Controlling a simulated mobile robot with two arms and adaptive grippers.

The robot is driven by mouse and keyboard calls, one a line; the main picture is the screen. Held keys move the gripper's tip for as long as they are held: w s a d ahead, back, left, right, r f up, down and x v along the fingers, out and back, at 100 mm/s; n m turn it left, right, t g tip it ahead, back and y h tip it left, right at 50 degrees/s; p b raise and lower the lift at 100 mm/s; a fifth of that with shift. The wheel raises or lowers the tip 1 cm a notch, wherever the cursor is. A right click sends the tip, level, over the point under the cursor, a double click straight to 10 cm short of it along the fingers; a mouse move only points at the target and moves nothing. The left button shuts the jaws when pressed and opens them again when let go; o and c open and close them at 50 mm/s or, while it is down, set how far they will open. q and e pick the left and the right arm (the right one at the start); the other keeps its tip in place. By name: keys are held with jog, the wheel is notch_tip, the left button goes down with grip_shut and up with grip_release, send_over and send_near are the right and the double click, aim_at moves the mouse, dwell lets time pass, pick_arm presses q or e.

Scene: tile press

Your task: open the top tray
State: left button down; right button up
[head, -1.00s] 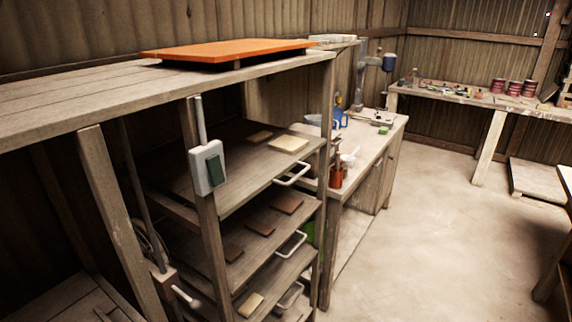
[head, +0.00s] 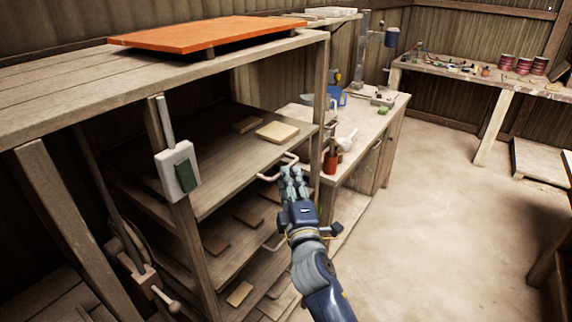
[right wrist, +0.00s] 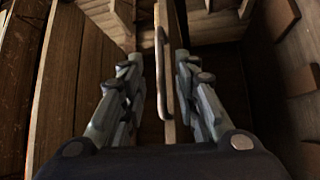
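The top tray (head: 222,180) is a wooden shelf in the rack, with a pale tile (head: 277,131) and a brown tile (head: 246,125) on it. Its pale bar handle (head: 267,178) is on the front edge, partly covered by my right gripper. My right gripper (head: 291,172) is at this handle. In the right wrist view its two fingers (right wrist: 158,95) are apart, with the handle (right wrist: 160,62) running between them. I see no clear contact on either side. My left gripper is not in view.
Lower trays with brown tiles (head: 248,214) sit below. A switch box (head: 177,168) is on the rack's post. An orange board (head: 205,33) lies on top. A workbench (head: 362,135) with a red pot (head: 330,162) stands behind. The floor (head: 440,220) to the right is clear.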

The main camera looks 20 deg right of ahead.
jog(key=shift+w+d+r+p, duration=0.1)
jog(key=shift+w+d+p, duration=0.05)
jog(key=shift+w, duration=0.75)
jog(key=shift+w+d+r+p, duration=0.1)
jog(key=shift+w+r, duration=0.05)
jog(key=shift+w, duration=0.7)
jog(key=shift+w+d+r+p, duration=0.1)
jog(key=shift+w+d+p, duration=0.05)
jog(key=shift+w, duration=0.75)
grip_shut()
